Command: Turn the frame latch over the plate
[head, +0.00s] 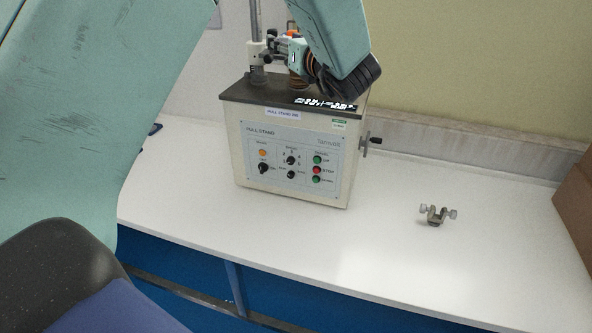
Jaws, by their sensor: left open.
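The pull stand (290,158) is a cream box with a dark top plate (240,92), standing on the white bench. A thin upright post (254,18) rises from its back left. A small lever with a dark knob (375,140) sticks out of its right side; I cannot tell whether it is the frame latch. My left gripper (268,52) is above the plate, close to the post and its grey fittings (257,75). It is open, pointing left. My wrist and forearm hide the back right of the plate. No latch shows clearly. My right gripper is out of view.
A small metal clamp with two screws (437,214) lies on the bench (400,255) to the right. A brown box (577,195) stands at the right edge. The bench in front of the stand is clear. A low backsplash (470,145) runs behind.

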